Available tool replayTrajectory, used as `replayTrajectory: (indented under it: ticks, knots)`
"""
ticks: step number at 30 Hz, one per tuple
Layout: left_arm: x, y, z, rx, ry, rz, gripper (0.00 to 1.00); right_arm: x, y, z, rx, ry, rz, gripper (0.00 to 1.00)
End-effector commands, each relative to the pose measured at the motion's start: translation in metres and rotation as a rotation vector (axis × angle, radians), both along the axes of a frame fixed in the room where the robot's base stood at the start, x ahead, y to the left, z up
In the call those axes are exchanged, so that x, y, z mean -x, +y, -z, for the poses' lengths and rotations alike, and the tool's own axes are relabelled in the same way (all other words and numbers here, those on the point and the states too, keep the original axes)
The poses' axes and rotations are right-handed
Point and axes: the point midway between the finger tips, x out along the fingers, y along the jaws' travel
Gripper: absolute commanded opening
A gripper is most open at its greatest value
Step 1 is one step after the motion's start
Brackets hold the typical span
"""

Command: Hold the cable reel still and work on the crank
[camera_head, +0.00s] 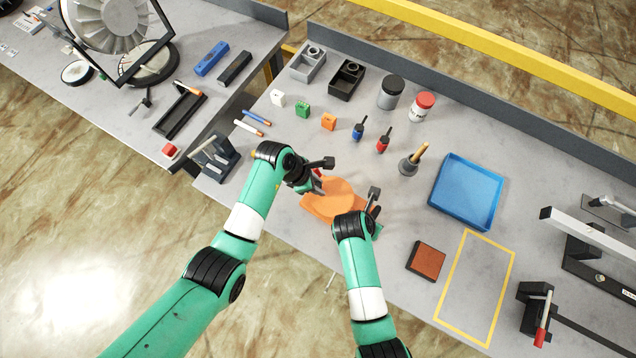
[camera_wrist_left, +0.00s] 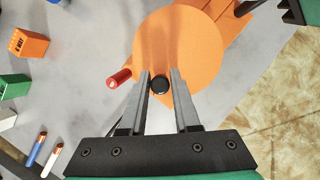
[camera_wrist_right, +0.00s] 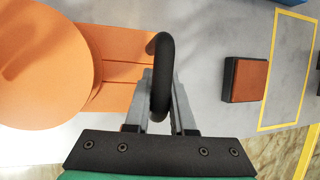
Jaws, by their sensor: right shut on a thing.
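The orange cable reel (camera_head: 333,200) lies near the front edge of the bench; its round disc (camera_wrist_left: 195,45) and flat orange base also show in the left wrist view. My right gripper (camera_head: 373,210) is shut on a black curved handle (camera_wrist_right: 160,60) at the reel base's right end. The crank arm is mostly hidden.
A red-brown pad (camera_head: 427,261) and a yellow taped rectangle (camera_head: 462,288) lie to the right. A blue tray (camera_head: 467,192) stands behind them. Small coloured blocks, including an orange one (camera_head: 328,121), and bottles stand behind the reel. A dark stand (camera_head: 214,158) is at the left.

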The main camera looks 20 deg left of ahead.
Motion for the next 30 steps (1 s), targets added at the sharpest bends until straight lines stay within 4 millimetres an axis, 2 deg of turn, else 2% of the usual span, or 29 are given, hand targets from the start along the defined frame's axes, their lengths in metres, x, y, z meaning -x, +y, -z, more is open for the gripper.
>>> replayTrajectory:
  ticks: [1, 4, 5, 11, 18, 25, 26, 30]
  knots:
    - [-0.0001, 0.0001, -0.0002, 0.0, 0.0, 0.0, 0.19, -0.0003, 0.0004, -0.0005, 0.0, -0.001, -0.001, 0.0]
    - [-0.0001, 0.0001, -0.0003, 0.0, 0.0, 0.0, 0.01, -0.0003, 0.0004, -0.0005, 0.0, -0.001, -0.001, 0.0]
    - [0.0, 0.0001, -0.0003, 0.0, 0.0, 0.0, 0.0, -0.0003, 0.0004, -0.0005, 0.0, -0.001, -0.001, 0.0]
    - [0.0003, 0.0001, -0.0002, 0.0, 0.0, -0.005, 0.0, -0.0003, 0.0003, -0.0005, 0.0, -0.001, -0.001, 0.0]
    - [0.0059, 0.0004, -0.0001, 0.0, 0.0, -0.132, 0.0, -0.0003, 0.0003, -0.0005, -0.001, -0.001, -0.001, 0.0]
    - [0.0057, 0.0003, -0.0003, 0.0, 0.0, -0.136, 0.0, -0.0003, 0.0003, -0.0005, -0.001, -0.001, -0.001, 0.0]
    - [0.0057, 0.0003, -0.0003, 0.001, 0.001, -0.136, 0.3, -0.0003, 0.0003, -0.0005, -0.001, -0.001, -0.001, 0.0]
    - [0.0057, 0.0003, -0.0003, 0.0, 0.001, -0.135, 0.56, -0.0003, 0.0003, -0.0005, -0.001, -0.001, -0.001, 0.0]
